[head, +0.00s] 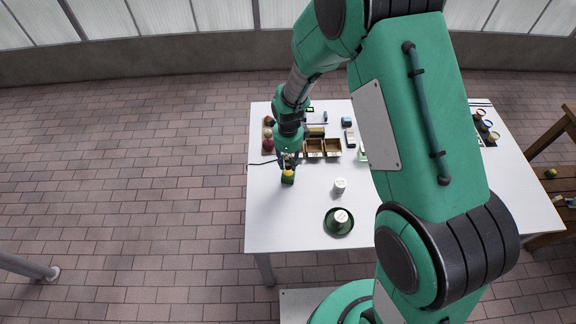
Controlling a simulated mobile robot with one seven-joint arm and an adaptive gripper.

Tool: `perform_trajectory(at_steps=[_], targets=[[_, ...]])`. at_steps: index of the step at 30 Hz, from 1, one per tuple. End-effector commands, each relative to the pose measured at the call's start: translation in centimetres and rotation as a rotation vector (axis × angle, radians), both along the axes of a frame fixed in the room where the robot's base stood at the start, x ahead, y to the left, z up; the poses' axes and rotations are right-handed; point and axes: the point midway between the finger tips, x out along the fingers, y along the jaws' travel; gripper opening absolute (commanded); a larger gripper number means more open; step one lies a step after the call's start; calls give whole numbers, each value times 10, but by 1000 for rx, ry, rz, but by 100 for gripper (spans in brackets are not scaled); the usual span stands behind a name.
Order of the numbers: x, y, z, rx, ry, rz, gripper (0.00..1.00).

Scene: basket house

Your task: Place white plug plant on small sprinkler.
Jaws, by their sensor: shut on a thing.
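My gripper (288,161) points down over the left part of the white table. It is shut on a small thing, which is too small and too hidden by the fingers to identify. A small dark green thing with a yellow top (287,177), perhaps the small sprinkler, is right below the fingertips. I cannot tell whether they touch. A white cup-like thing (340,185) stands right of the gripper. Another white one (341,216) stands on a dark green saucer (339,229) nearer the front. I cannot tell which is a plug plant.
Brown open boxes (314,148) stand just right of my gripper. A dark red round thing (268,142) is to its left. Several small items line the back of the white table (280,225). The front left of the table is clear. A wooden bench (555,185) stands at the right.

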Motion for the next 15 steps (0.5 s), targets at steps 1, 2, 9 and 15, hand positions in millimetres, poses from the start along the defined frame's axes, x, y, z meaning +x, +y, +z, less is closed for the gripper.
perform_trajectory(at_steps=[1,2,9,15], targets=[[-1,0,-7,-1,2,0,12],[-1,0,-10,-1,2,0,12],[0,0,-24,0,0,0,12],[0,0,-24,0,0,0,12]])
